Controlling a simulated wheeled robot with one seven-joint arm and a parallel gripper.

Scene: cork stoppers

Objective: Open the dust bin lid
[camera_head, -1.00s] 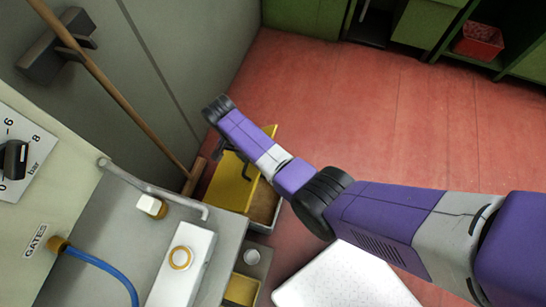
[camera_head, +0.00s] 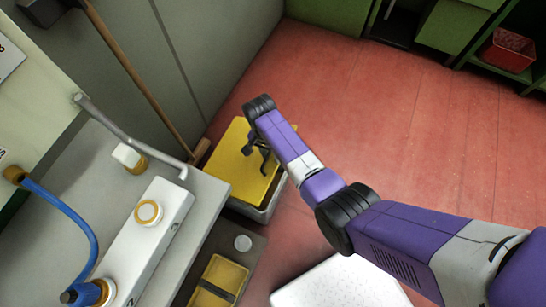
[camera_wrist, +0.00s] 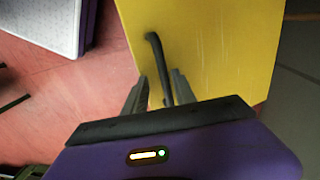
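The dust bin (camera_head: 262,214) is a grey box on the red floor beside the counter. Its yellow lid (camera_head: 236,176) lies over the bin's opening, and little or nothing of the inside shows. A dark bent handle stands on the lid. My gripper (camera_head: 259,150) is over the lid at this handle. In the wrist view, the two fingers of my gripper (camera_wrist: 160,76) are apart, with the dark handle (camera_wrist: 156,55) running between them. Yellow shows between the handle and the left finger. The lid (camera_wrist: 215,45) fills the upper right there.
A grey counter (camera_head: 70,175) with a white device (camera_head: 150,235) and a metal rail stands left of the bin. A broom (camera_head: 150,85) leans on the wall behind. A white box (camera_head: 340,285) is at the bottom. Red floor (camera_head: 400,110) is free to the right.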

